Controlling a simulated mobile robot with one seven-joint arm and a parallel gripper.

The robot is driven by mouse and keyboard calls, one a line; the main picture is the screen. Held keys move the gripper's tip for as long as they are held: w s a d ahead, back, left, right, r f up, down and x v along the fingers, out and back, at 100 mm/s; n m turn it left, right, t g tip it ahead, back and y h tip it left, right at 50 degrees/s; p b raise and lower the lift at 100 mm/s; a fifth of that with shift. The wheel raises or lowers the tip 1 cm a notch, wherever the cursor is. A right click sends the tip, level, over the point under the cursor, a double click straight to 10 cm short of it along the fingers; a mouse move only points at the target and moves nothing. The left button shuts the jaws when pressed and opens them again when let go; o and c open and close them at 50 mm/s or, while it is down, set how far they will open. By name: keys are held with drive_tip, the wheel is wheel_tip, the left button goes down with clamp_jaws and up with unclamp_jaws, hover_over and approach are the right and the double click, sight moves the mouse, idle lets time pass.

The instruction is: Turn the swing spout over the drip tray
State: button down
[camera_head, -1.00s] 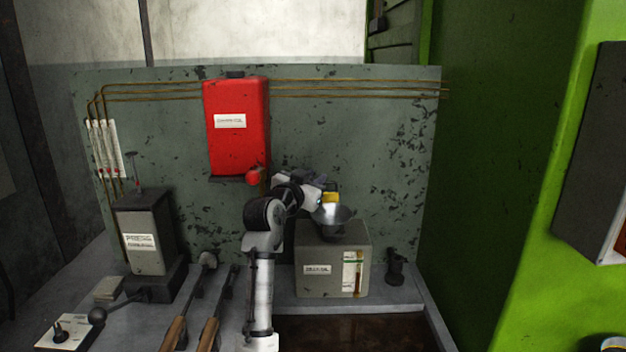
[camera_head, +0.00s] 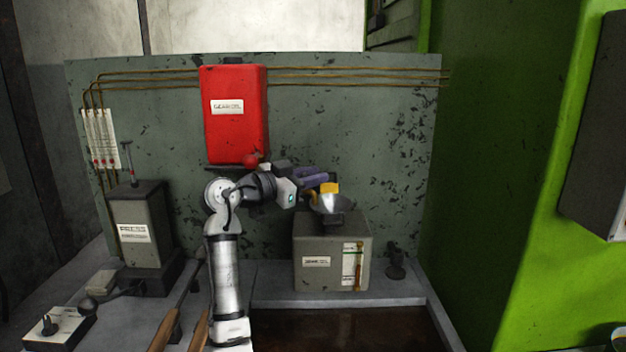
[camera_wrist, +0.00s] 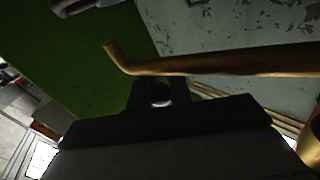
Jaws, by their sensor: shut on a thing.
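The swing spout (camera_wrist: 220,62) is a brass pipe with a bent end, crossing the upper part of the wrist view. A short curved piece of it (camera_head: 313,197) shows beside the metal funnel (camera_head: 333,206) on the grey oil box in the head view. My gripper (camera_head: 318,180) is shut on the spout, close to the funnel's upper left; its dark fingers (camera_wrist: 160,95) meet the pipe in the wrist view. The exact contact is dark and partly hidden. The drip tray (camera_head: 345,330) appears as the dark, brown-floored basin at the front, below the box.
A red gear-oil tank (camera_head: 234,112) hangs on the panel behind my arm. The grey oil box (camera_head: 330,262) stands right of my arm. A grey press unit (camera_head: 142,230) and wooden-handled tools (camera_head: 167,330) are at left. A green press wall (camera_head: 540,200) closes the right side.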

drive_tip(key=shift+s+a+m+g+h, duration=0.15)
drive_tip(key=shift+s+m+g+h, duration=0.2)
drive_tip(key=shift+s+m+g, duration=0.25)
drive_tip(key=shift+s+a+m+g+h, duration=0.15)
drive_tip(key=shift+s+m+g+h, duration=0.25)
drive_tip(key=shift+g, duration=0.3)
drive_tip(key=c, duration=1.3)
unclamp_jaws()
drive_tip(key=shift+o, duration=0.2)
drive_tip(key=shift+w, duration=0.1)
